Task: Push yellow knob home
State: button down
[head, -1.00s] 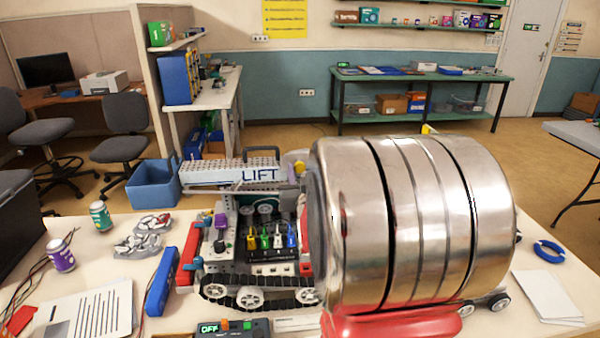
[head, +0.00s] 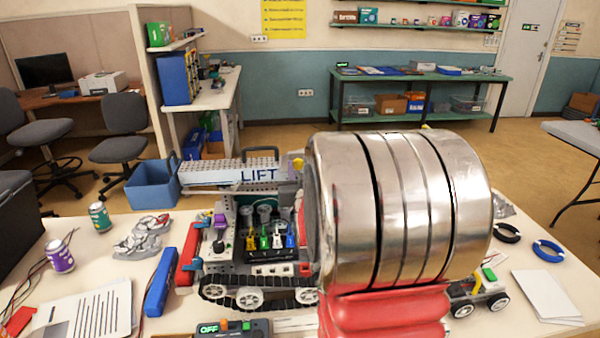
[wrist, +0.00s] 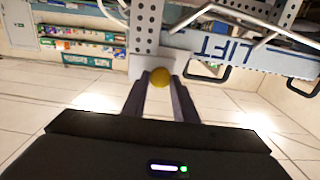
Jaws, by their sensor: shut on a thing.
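The yellow knob (head: 298,164) is at the right end of the grey LIFT beam (head: 230,173) in the head view, beside my large silver arm link. How far the knob sits in cannot be told. In the head view my gripper is hidden behind my arm link.
The tracked model (head: 262,290) stands on the pale table, with several coloured levers (head: 272,238) on its front. A small wheeled car (head: 478,295) and blue ring (head: 549,250) lie to the right. A can (head: 99,217) stands at the left.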

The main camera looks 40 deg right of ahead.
jog(key=shift+w+d, duration=0.15)
jog(key=shift+w, duration=0.05)
jog(key=c, duration=1.4)
grip_release()
jog(key=shift+c, duration=0.2)
